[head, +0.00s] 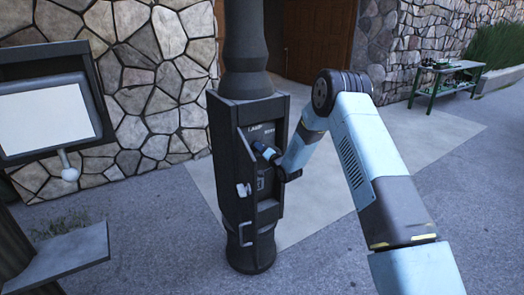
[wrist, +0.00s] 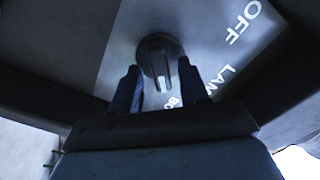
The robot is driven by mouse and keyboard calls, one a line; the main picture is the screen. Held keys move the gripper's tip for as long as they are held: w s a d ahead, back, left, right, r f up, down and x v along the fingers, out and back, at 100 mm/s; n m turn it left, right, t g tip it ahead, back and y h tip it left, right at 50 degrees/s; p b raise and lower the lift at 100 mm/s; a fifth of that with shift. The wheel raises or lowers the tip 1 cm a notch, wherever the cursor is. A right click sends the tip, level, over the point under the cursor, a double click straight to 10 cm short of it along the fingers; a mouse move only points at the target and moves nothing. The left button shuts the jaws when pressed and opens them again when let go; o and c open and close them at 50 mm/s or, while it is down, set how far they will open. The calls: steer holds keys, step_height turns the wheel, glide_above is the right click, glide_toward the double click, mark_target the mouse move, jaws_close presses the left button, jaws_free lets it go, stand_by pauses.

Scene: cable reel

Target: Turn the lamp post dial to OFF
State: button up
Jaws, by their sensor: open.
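The lamp post (head: 241,205) is a dark column with a box-like lower body, and its front compartment is open. In the wrist view the round dark dial (wrist: 158,60) with a raised grip bar sits on a grey panel (wrist: 205,30). White OFF lettering (wrist: 243,22) lies to the dial's upper right, with partly hidden letters below it. My gripper (wrist: 158,82) is open, with one finger on each side of the dial's lower part. Contact is unclear. In the head view the gripper reaches into the compartment, and my arm hides part of the right side.
The compartment's open door (head: 243,180) stands on the left of the post. A panel box with a white face (head: 42,118) and a round knob are at the left. A stone wall (head: 150,70) is behind. A green bench (head: 445,85) stands far right. The pavement is clear.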

steer(key=shift+w+a, duration=0.15)
jaws_close()
stand_by(0.4)
